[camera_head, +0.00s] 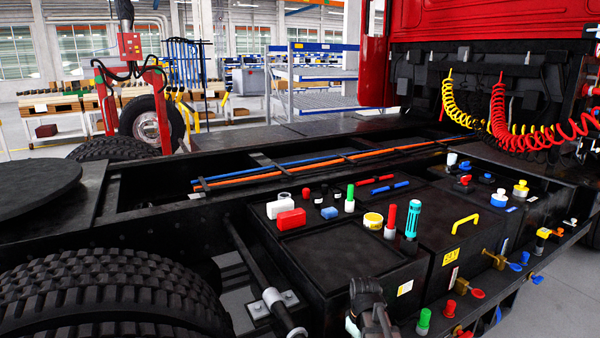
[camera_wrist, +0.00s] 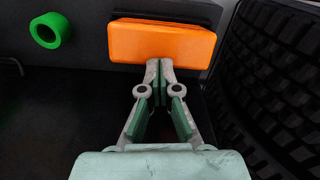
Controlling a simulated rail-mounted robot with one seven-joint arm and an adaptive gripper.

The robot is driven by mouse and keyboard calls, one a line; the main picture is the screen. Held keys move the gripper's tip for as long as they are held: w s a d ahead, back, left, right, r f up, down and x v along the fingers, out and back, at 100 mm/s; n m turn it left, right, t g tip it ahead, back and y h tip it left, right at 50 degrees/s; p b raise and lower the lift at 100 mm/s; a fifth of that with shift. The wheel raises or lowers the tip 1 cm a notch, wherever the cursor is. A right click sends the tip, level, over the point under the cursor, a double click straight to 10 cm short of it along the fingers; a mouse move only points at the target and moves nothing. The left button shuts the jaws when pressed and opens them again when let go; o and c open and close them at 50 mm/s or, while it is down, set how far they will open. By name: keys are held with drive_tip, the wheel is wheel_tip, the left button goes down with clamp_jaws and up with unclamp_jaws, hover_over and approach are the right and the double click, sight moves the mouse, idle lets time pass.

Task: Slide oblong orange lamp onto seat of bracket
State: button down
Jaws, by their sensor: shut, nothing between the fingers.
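The oblong orange lamp (camera_wrist: 162,43) is at the top middle of the wrist view, lying nearly level across the picture. A dark piece (camera_wrist: 168,9) sits directly along its upper edge and sticks out past its right end; it looks like the bracket, but its seat cannot be made out. My gripper (camera_wrist: 159,65) is shut and empty. Its fingertips are at the lamp's lower edge, near its middle, touching or almost touching it. The lamp and the bracket cannot be made out in the head view.
A green ring (camera_wrist: 46,30) is on the dark surface left of the lamp. A black treaded tire (camera_wrist: 275,80) is close on the right. In the head view, a black box top (camera_head: 350,250) bears several coloured caps and handles.

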drive_tip(key=shift+r+p, duration=2.4)
drive_tip(key=shift+r, duration=1.05)
